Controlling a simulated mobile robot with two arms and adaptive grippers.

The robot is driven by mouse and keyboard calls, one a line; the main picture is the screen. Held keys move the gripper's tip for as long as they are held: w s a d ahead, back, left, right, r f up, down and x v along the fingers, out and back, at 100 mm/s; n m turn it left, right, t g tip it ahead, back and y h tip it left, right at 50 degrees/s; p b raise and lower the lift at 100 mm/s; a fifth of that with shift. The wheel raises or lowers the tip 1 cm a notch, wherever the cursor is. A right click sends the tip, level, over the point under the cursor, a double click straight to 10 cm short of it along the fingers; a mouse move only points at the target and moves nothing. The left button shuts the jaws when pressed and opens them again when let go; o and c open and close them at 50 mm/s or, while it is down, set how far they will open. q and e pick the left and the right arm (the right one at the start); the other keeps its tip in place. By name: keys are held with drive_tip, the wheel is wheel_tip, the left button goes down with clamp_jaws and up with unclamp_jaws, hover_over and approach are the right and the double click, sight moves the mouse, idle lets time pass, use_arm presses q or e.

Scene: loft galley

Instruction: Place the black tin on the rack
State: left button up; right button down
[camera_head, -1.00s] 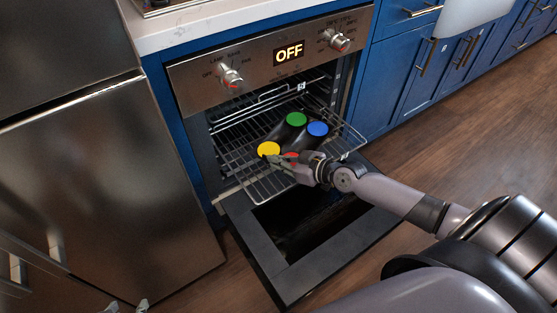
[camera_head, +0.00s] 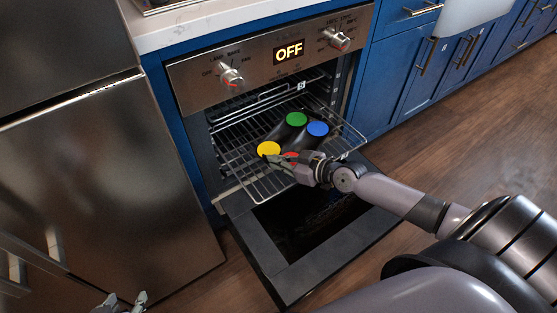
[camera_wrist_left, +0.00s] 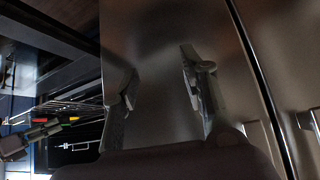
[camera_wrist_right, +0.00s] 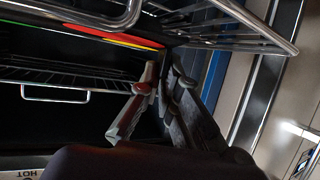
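The black tin (camera_head: 283,133) lies on the pulled-out oven rack (camera_head: 231,167), with green, blue, yellow and red discs on its top. The discs' edges also show at the top of the right wrist view. My right gripper (camera_head: 276,158) is at the near side of the tin, by the yellow and red discs, partly covering the red one. In the right wrist view its fingers (camera_wrist_right: 160,85) are a little apart with nothing seen between them. My left gripper (camera_head: 125,300) is at the bottom edge, away from the tin; its fingers (camera_wrist_left: 158,70) are wide apart and empty.
The oven door (camera_head: 270,262) hangs open below the rack. A steel fridge (camera_head: 110,180) stands close on the left, beside my left gripper. Blue cabinets (camera_head: 400,75) are on the right. The wooden floor (camera_head: 480,120) at the right is clear.

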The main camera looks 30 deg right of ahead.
use_arm(q)
drive_tip(key=shift+w+d+r+t, duration=0.15)
drive_tip(key=shift+w+r+t, duration=0.1)
drive_tip(key=shift+w, duration=0.15)
drive_tip(key=shift+w+d+r+t, duration=0.15)
drive_tip(key=shift+w+r, duration=0.05)
drive_tip(key=shift+w, duration=0.2)
use_arm(e)
drive_tip(key=shift+f, duration=0.15)
use_arm(q)
drive_tip(key=shift+w+r, duration=0.2)
drive_tip(key=shift+w, duration=0.05)
drive_tip(key=shift+w+d+r+t+h+b, duration=0.25)
drive_tip(key=shift+w+r+t+h+b, duration=0.1)
drive_tip(key=shift+w+r+t, duration=0.2)
use_arm(e)
drive_tip(key=shift+f, duration=0.15)
drive_tip(key=c, duration=1.7)
unclamp_jaws()
use_arm(q)
drive_tip(key=shift+f, duration=0.1)
use_arm(e)
drive_tip(key=shift+f, duration=0.1)
drive_tip(key=shift+v, duration=6.1)
